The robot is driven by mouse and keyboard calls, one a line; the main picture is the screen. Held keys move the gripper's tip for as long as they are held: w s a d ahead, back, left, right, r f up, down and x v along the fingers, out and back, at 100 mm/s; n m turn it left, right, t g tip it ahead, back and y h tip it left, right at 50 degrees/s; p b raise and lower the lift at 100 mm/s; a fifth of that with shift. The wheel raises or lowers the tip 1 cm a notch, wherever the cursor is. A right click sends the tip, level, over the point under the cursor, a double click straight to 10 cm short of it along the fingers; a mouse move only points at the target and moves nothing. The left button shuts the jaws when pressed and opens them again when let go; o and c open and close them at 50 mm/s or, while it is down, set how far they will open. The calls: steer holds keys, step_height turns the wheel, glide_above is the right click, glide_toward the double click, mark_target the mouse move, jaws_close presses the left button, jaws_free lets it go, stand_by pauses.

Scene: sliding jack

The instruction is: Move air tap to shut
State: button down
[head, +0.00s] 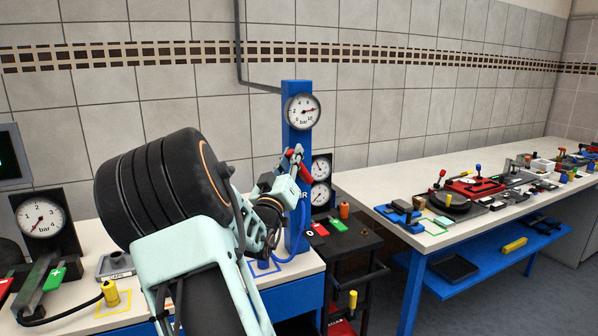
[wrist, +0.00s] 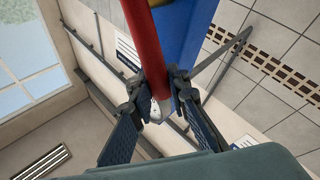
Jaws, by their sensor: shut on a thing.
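The air tap's red lever (wrist: 150,45) runs down from the top of the wrist view, and its end lies between my fingers. My gripper (wrist: 164,92) is closed around that end. A bit of brass-coloured fitting (wrist: 161,3) shows at the top edge. Behind the lever stands the blue post (wrist: 192,38). In the head view my gripper (head: 296,158) is at the front of the blue post (head: 294,90), below its round gauge (head: 303,111). A small red part of the lever (head: 304,174) shows there; my arm and fingers hide most of the tap.
The gauge needle points to the right. A blue hose (head: 303,215) hangs by the post. A black cart with two gauges (head: 320,180) stands right of it. A long bench (head: 420,185) with several tools is at right. A yellow plug (head: 110,293) lies at front left.

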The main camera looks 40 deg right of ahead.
steer(key=a+f+n+t+y+b, duration=0.1)
steer(key=f+n+t+y+b, duration=0.1)
steer(key=n+b, duration=0.5)
steer(key=a+f+n+t+y+b, duration=0.1)
steer(key=f+n+t+y+b, duration=0.2)
steer(key=n+t+y+b, duration=0.2)
steer(key=w+a+f+n+t+y+b, duration=0.1)
steer(key=f+n+t+y+b, duration=0.1)
steer(key=n+t+b, duration=0.4)
steer(key=n+y+b, duration=0.1)
steer(key=n+b, duration=0.2)
steer(key=b, duration=0.1)
steer(key=shift+a+f+t+y, duration=0.3)
steer(key=shift+a+t, duration=0.1)
steer(key=shift+w+n+y+b, duration=0.15)
steer(key=shift+n+y+b, duration=0.15)
steer(key=shift+n+b, duration=0.1)
steer(key=c, duration=2.1)
jaws_free()
